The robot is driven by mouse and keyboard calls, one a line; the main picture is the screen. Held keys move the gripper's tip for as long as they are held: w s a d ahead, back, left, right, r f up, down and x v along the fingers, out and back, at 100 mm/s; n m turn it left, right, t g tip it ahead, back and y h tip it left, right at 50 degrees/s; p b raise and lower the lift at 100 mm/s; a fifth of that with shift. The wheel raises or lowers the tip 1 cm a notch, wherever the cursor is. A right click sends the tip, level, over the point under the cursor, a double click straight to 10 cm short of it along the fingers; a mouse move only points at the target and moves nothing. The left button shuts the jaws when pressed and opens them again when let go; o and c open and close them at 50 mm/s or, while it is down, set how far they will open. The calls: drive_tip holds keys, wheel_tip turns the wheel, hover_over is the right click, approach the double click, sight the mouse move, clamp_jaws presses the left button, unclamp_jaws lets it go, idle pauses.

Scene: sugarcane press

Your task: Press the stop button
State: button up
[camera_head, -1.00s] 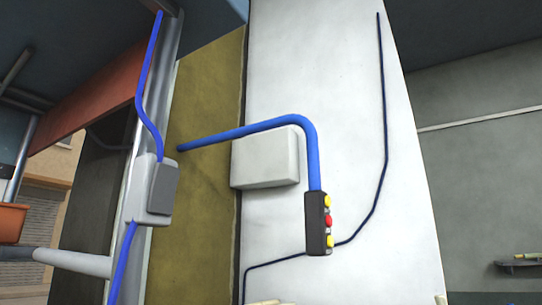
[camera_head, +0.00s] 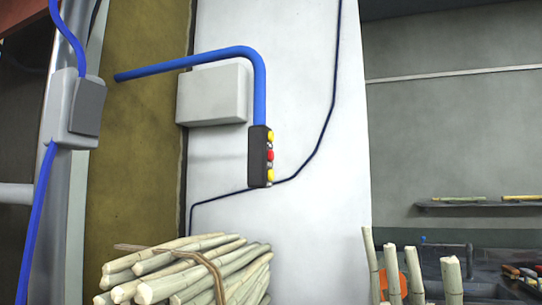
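A dark, upright control box (camera_head: 259,158) hangs at the lower end of a bent blue pipe (camera_head: 258,85), in front of a white wall panel. On its right side it carries a yellow button (camera_head: 270,136) at the top, a red button (camera_head: 270,155) in the middle and another yellow button (camera_head: 270,174) at the bottom. No lettering can be read, so I cannot tell which is the stop button by label. My gripper is not in view.
A tied bundle of pale cane (camera_head: 190,270) lies below the control box. More cane pieces (camera_head: 452,280) stand upright at the lower right. A grey box (camera_head: 213,95) is on the wall behind the pipe. A grey switch box (camera_head: 75,108) is at the left.

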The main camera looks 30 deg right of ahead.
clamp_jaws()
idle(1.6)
